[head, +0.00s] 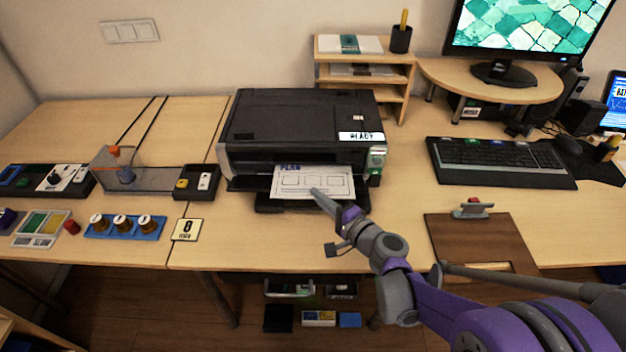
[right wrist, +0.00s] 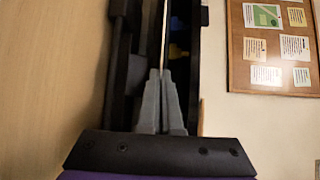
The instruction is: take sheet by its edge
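The white printed sheet (head: 290,182) headed "PLAN" lies at the front opening of the black printer (head: 290,120), its near edge toward me. My right gripper (head: 317,192) reaches in from the lower right, with its fingertips at the sheet's near edge. In the right wrist view the two grey fingers (right wrist: 160,72) are close together, with a thin pale line, the sheet seen edge-on (right wrist: 164,35), running between their tips. The gripper looks shut on that edge. My left gripper is not in view.
A brown clipboard (head: 440,236) lies to the right of my arm, with a keyboard (head: 498,162) behind it. The tabletop just left of the arm is clear.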

